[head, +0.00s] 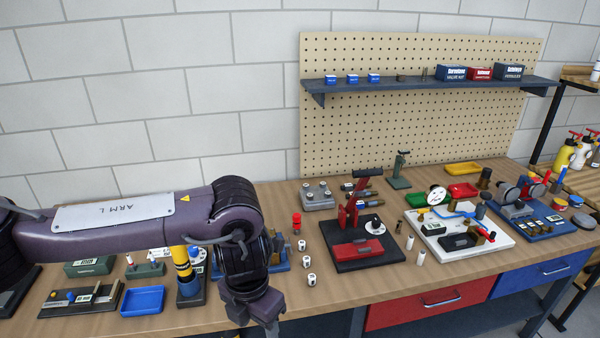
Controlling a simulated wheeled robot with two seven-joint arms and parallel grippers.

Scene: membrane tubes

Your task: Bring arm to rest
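My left arm (130,225), marked "ARM L", comes in from the left edge and reaches across the left part of the workbench. Its wrist bends down at the elbow-like joint near the bench's front edge. The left gripper (270,326) points down at the bottom of the head view and is cut off by the frame, so its fingertips are hidden. I cannot tell whether it is open or holds anything. My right arm and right gripper are out of view.
The wooden bench (405,285) holds a black fixture with a red press (357,248), a white tray (490,246), a blue tray (143,300) and several small white cylinders. A blue shelf (430,86) hangs on the pegboard behind. The front strip right of my gripper is clear.

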